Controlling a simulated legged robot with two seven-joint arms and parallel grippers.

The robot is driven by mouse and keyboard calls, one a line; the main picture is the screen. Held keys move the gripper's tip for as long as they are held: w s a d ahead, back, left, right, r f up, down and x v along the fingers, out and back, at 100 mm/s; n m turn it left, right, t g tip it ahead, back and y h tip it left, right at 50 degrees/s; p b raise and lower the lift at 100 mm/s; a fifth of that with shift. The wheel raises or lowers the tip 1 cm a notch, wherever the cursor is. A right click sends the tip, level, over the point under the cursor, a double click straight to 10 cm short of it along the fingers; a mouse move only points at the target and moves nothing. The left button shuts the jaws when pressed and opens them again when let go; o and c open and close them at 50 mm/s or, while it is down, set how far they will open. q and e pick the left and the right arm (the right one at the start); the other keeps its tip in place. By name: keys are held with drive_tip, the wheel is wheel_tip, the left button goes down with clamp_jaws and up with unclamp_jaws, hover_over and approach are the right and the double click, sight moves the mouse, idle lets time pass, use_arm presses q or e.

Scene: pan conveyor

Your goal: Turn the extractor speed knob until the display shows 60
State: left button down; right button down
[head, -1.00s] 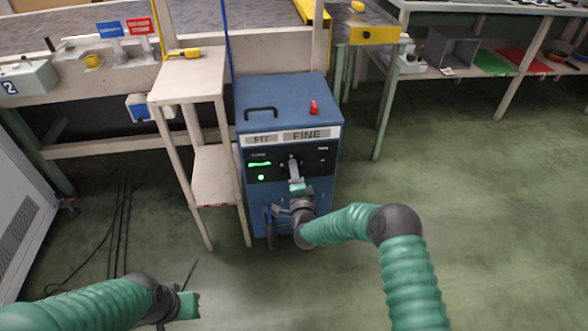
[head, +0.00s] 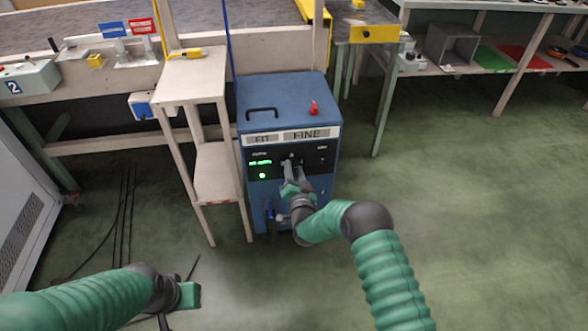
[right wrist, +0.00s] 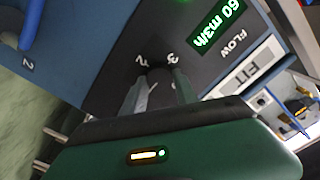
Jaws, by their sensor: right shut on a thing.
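The blue extractor (head: 283,100) stands on the floor in the middle of the head view. Its green display (head: 260,162) is too small to read there, but in the right wrist view the display (right wrist: 220,26) reads 60 m3/h, above the word FLOW. My right gripper (head: 290,164) is at the front panel, shut on the speed knob. In the right wrist view its fingers (right wrist: 160,85) reach the panel between the marks 2 and 3. The knob is mostly hidden between them. My left gripper (head: 188,296) hangs low at the lower left, away from everything; its fingers are not clear.
A narrow pale side table (head: 193,85) with a yellow tool stands left of the extractor. A red knob (head: 314,108) and a black handle are on the extractor's top. Dark cables (head: 128,215) lie on the floor at left. Floor to the right is clear.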

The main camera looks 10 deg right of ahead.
drive_tip(key=shift+s+a+f+n, duration=0.15)
drive_tip(key=shift+a+f+n, duration=0.05)
drive_tip(key=shift+f+n, duration=0.2)
drive_tip(key=c, duration=1.1)
unclamp_jaws()
drive_tip(key=shift+c, duration=0.2)
drive_tip(key=shift+o, duration=1)
drive_tip(key=shift+r, duration=0.2)
drive_tip(key=shift+d, duration=0.1)
